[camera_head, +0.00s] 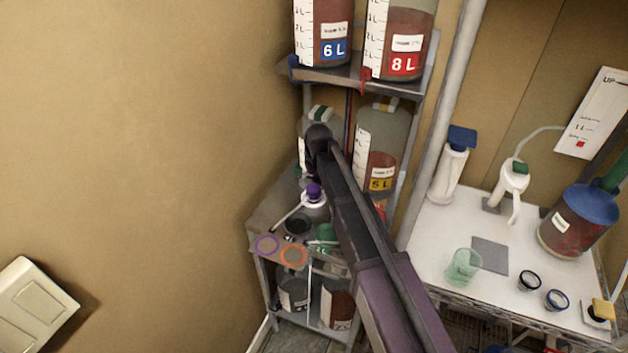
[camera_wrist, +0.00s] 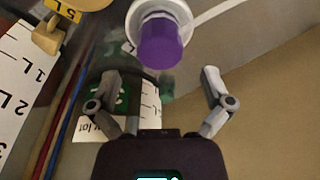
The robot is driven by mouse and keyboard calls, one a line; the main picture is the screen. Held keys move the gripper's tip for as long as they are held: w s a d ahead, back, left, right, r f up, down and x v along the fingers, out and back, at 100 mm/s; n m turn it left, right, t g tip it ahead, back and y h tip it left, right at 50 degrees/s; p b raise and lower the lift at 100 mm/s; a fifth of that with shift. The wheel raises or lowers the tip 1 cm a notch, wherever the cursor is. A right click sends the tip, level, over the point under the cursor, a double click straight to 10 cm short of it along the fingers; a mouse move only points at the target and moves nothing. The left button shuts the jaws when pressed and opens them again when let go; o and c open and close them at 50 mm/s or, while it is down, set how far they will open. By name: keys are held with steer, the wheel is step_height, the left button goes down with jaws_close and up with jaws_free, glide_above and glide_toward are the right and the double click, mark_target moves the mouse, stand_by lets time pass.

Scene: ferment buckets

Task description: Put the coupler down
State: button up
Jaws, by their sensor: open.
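A purple-capped piece with a white collar (camera_wrist: 160,42) shows at the top middle of the wrist view; it may be the coupler, but I cannot tell for certain. What looks like the same purple cap (camera_head: 314,191) stands above the corner shelf in the head view, beside my arm. My gripper (camera_wrist: 160,80) is open, its two fingers spread wide with nothing between them. The purple cap is ahead of the fingertips and apart from them. In the head view my arm hides the fingers.
The corner shelf (camera_head: 257,222) bears a purple ring (camera_head: 267,246), an orange ring (camera_head: 293,255) and a dark cup (camera_head: 297,224). Jars labelled 6 L (camera_head: 335,20) and 8 L (camera_head: 408,20) stand above. The wall (camera_head: 130,130) is close on the left. A white table (camera_head: 432,262) is right.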

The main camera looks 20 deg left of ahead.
mark_target(315, 192)
step_height(315, 192, up, 6)
steer(key=p, duration=0.5)
steer(key=shift+s+d+r+p, duration=0.15)
steer(key=shift+s+d+p, duration=0.15)
steer(key=shift+s+p, duration=0.1)
steer(key=shift+s, duration=0.1)
stand_by(0.6)
